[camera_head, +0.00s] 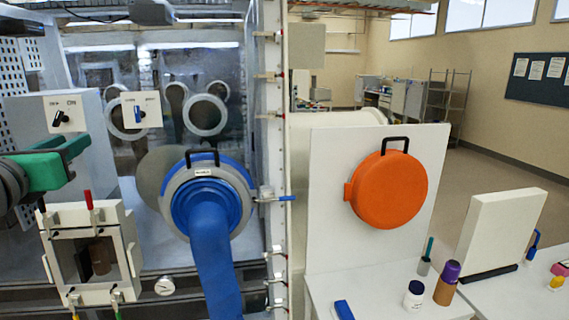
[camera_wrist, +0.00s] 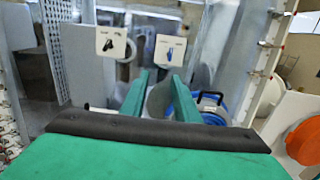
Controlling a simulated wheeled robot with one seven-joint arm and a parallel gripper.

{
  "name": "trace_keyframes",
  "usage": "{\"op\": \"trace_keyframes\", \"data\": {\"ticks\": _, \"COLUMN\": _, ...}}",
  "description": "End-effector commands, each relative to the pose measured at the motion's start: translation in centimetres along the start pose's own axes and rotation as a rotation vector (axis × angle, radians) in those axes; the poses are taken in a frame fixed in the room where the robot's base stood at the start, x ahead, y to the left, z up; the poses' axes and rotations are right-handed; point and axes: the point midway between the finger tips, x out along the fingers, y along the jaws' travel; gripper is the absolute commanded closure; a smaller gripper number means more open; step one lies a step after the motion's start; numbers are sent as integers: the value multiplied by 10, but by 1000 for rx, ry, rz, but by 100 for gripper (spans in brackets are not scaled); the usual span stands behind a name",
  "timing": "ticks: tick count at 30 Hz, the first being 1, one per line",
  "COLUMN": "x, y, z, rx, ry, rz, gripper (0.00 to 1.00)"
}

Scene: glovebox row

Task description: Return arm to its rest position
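My gripper (camera_head: 78,147) shows at the left edge of the head view, a green body with dark arm links behind it. In the wrist view its two green fingers (camera_wrist: 160,95) stand apart with a gap between them, and nothing is held. The fingers point toward the glovebox front. Beyond them are two white switch plates, one with a black knob (camera_wrist: 107,45) and one with a blue lever (camera_wrist: 169,53). The gripper looks clear of both plates.
A blue glove (camera_head: 213,250) hangs from a round port. A small white box (camera_head: 88,290) with a red-handled top sits below my gripper. An orange round door (camera_head: 390,190) is on a white panel at right. Bottles (camera_head: 414,294) stand on the white bench.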

Motion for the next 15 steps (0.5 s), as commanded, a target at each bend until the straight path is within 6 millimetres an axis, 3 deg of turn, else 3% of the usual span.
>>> {"op": "trace_keyframes", "data": {"ticks": 2, "x": 1, "y": -3, "z": -2, "rx": -2, "ry": 1, "rz": -6, "gripper": 72}}
{"op": "trace_keyframes", "data": {"ticks": 15, "x": 19, "y": -65, "z": -65, "rx": -140, "ry": 10, "rz": -220, "gripper": 72}}
